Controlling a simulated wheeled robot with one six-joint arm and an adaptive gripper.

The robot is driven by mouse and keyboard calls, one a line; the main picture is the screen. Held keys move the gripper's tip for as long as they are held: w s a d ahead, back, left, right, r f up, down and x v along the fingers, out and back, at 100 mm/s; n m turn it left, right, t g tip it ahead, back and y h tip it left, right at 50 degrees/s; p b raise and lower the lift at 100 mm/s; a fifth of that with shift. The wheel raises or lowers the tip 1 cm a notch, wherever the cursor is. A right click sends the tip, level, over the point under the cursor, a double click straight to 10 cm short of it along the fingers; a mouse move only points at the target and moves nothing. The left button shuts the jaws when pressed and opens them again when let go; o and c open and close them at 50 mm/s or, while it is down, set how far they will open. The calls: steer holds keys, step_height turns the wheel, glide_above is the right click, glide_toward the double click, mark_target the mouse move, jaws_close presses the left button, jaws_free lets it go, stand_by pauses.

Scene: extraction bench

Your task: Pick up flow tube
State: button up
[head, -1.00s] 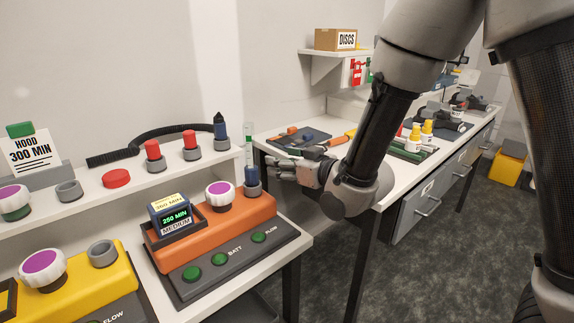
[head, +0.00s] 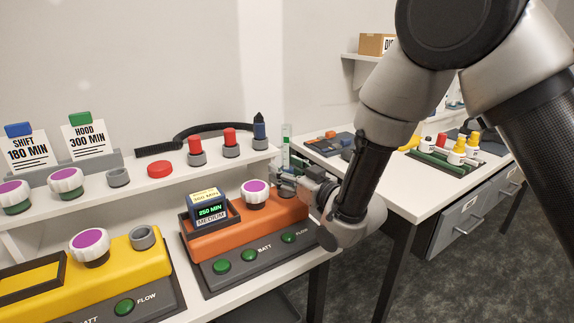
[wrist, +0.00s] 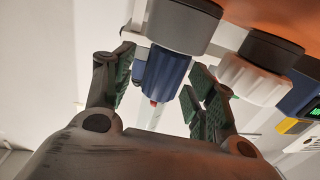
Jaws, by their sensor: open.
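The flow tube (head: 286,140) is a clear upright tube with green on it, at the right end of the orange unit (head: 225,236). In the wrist view its ribbed blue lower part (wrist: 166,76) comes out of a grey socket (wrist: 183,25), and the clear tube with a red bit (wrist: 153,108) runs on beyond. My gripper (head: 287,178) is at the tube's base in the head view. In the wrist view my gripper (wrist: 160,74) is open, its green-padded fingers either side of the blue part, with gaps showing. The fingers partly hide the socket in the head view.
A white knob with a purple cap (head: 254,194) stands on the orange unit, close left of my gripper. The shelf behind carries red-topped plugs (head: 229,136). The second bench (head: 395,190) lies to the right.

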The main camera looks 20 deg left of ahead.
steer(key=shift+c, duration=0.5)
jaws_close()
